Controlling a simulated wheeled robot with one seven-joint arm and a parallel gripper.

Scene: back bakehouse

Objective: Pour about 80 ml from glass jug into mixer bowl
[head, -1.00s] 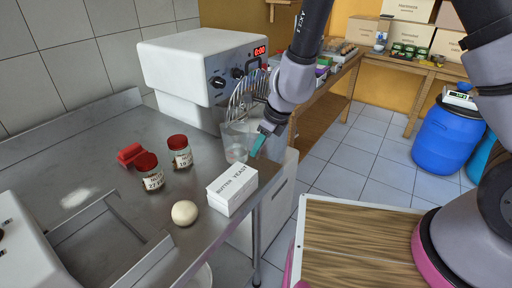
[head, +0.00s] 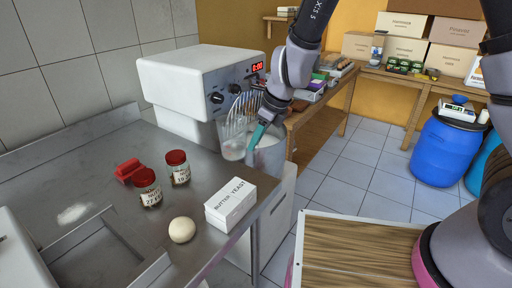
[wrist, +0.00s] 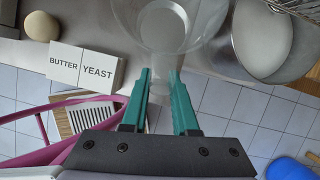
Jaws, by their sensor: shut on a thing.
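The clear glass jug (head: 233,148) is near the mixer's front and looks roughly upright; its contents are hard to make out. My gripper (head: 258,138) is shut on the jug, teal fingers at its side. In the wrist view the jug (wrist: 165,28) shows beyond the fingertips (wrist: 160,85). The metal mixer bowl (head: 277,163), with pale contents, is partly hidden behind my gripper. In the wrist view the bowl (wrist: 290,72) is right of the jug, which does not appear over its middle.
The white mixer (head: 185,85) with its wire guard (head: 240,112) stands behind.

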